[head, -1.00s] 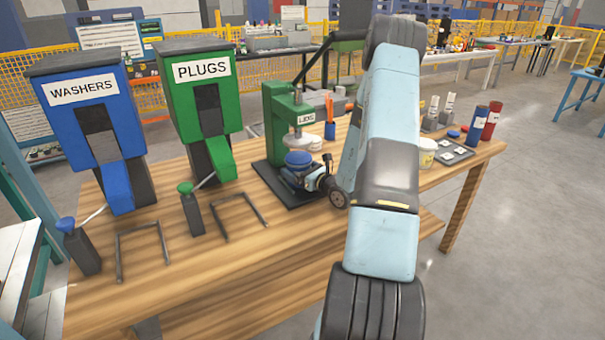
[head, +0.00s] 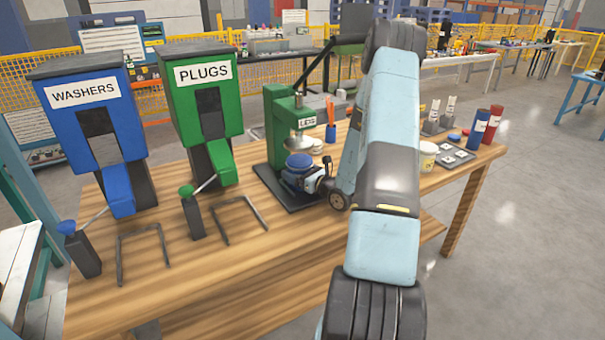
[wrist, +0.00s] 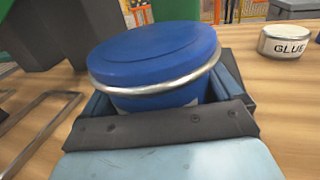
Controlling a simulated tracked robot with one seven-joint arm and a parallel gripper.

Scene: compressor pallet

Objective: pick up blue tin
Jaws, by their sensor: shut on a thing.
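The blue tin (wrist: 155,60) fills the middle of the wrist view. It has a blue lid and a silvery rim band, and it looks slightly tilted there. My gripper (wrist: 165,105) is shut on the tin, with a jaw at each side of it. In the head view the blue tin (head: 299,162) is at the green press, below the press head and over the dark base plate. My gripper (head: 300,178) is around it there. I cannot tell whether the tin's underside touches the plate, as my gripper hides it.
The green press (head: 282,130) stands close behind the tin, its head just above. A glue tin (wrist: 284,41) stands to the right in the wrist view. Wire stands (head: 240,218) and the plugs dispenser (head: 200,105) are to the left. The table's front (head: 240,280) is clear.

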